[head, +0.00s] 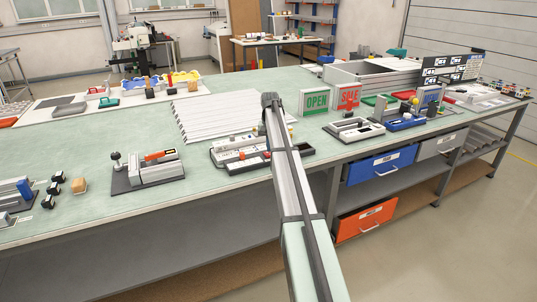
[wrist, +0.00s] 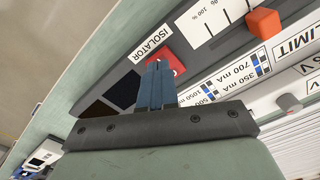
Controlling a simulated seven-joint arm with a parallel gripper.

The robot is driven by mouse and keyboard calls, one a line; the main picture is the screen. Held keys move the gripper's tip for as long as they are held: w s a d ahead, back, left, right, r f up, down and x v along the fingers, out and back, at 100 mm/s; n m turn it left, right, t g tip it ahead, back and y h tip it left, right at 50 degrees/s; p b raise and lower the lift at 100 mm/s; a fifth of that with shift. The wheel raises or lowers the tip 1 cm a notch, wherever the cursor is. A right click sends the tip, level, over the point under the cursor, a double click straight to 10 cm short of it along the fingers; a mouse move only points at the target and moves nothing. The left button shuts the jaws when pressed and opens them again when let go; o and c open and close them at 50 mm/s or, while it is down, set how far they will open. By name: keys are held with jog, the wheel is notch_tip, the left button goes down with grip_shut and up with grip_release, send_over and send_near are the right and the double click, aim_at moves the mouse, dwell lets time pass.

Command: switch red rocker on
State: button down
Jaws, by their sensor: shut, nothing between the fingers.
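The red rocker (wrist: 171,60) sits on a dark grey panel beside the word ISOLATOR in the wrist view. My gripper (wrist: 157,66) is shut and empty, its blue-grey fingers together. The fingertips overlap the left part of the rocker in the picture and hide some of it. I cannot tell whether they touch it, or which way the rocker is tipped. In the head view the control panel (head: 232,153) lies on the bench, partly behind my arm; my gripper is not distinguishable there.
An orange-red knob (wrist: 263,23) stands on the panel near a white scale. White label strips with mA values and LIMIT run beside it. Dark square recesses (wrist: 124,89) lie left of the fingers. OPEN (head: 315,102) and SALE signs stand behind my arm on the green bench (head: 130,215).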

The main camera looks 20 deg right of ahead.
aim_at(270, 154)
jog(key=shift+f, duration=1)
dwell(1.2)
jog(key=shift+r, duration=3.55)
